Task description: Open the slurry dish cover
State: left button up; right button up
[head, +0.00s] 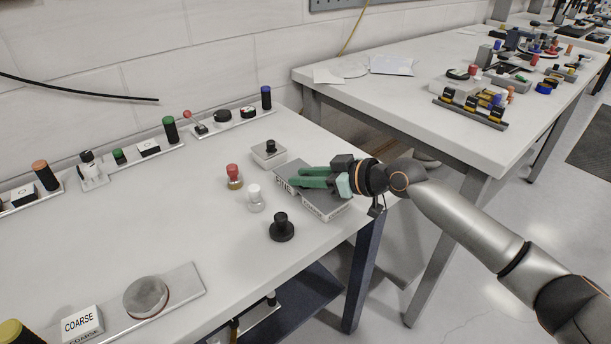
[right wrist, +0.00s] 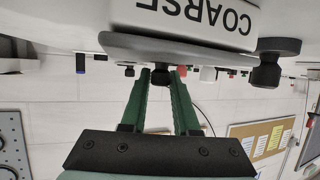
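A small pale square dish (head: 268,157) with a black knob on its cover (head: 270,147) sits on the white bench, left of and behind my right gripper in the head view. The cover looks closed. My right gripper (head: 292,179) has its two green fingers apart with nothing held. It is over or beside a grey labelled block (head: 325,205); I cannot tell whether they touch. In the upside-down right wrist view, a black knob (right wrist: 160,75) appears between the open fingers (right wrist: 162,78), farther ahead. My left gripper is out of view.
A red-topped stamp (head: 234,176), a white-topped one (head: 255,197) and a black knobbed weight (head: 282,228) stand left of and in front of the gripper. A COARSE block (head: 82,322) and a round disc (head: 146,297) are at the front left. The bench middle is clear.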

grip_shut()
dwell(1.0)
